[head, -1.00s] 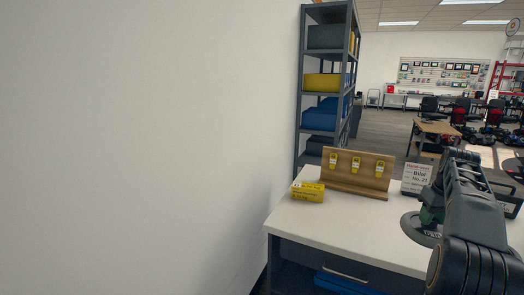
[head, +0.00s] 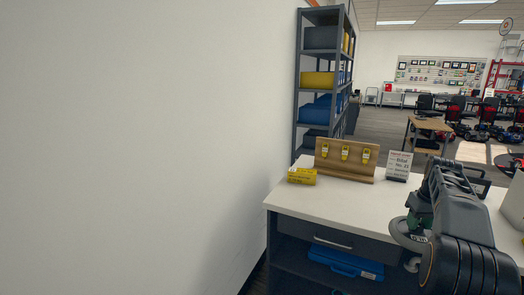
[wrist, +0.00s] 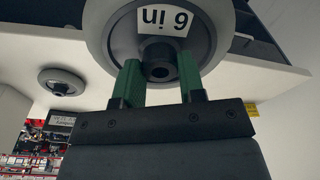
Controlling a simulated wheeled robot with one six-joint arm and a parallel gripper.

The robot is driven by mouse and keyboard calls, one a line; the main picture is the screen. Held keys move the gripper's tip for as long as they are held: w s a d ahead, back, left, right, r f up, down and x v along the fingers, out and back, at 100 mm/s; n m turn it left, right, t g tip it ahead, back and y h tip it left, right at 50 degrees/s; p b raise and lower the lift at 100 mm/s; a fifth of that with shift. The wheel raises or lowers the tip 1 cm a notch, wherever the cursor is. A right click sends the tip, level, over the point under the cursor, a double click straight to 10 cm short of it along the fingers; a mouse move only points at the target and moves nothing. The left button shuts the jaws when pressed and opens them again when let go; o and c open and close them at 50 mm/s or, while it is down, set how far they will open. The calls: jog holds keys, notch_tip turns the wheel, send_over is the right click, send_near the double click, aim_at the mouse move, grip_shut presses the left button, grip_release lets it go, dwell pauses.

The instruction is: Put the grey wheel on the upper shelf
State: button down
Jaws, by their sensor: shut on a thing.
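My gripper (wrist: 158,90) is shut on the hub of a grey wheel (wrist: 103,20) with a white label reading "6 in", upside down in the wrist view. The wheel's grey rim (head: 399,238) also shows in the head view, in front of the bench's right part; my arm hides much of it. My gripper (head: 418,215) is there too, its fingertips partly hidden. A second grey wheel (wrist: 62,75) lies on a white surface at left in the wrist view. A tall dark shelving unit (head: 297,100) with several shelves stands behind the bench.
The white-topped bench (head: 310,202) has a drawer (head: 333,243) and a blue case (head: 345,264) below. A yellow box (head: 302,176), a wooden board with yellow tags (head: 345,172) and a sign (head: 398,166) stand on top. A plain wall (head: 130,150) closes the left.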

jog(key=w+a+f, duration=0.3)
jog(key=a+f, duration=1.4)
jog(key=f, duration=0.2)
jog(key=s+a+f, duration=1.1)
jog(key=a+f, duration=0.1)
jog(key=a, duration=0.1)
jog(key=shift+f+n, duration=0.2)
jog(key=shift+n, duration=0.1)
jog(key=shift+s+a, duration=0.1)
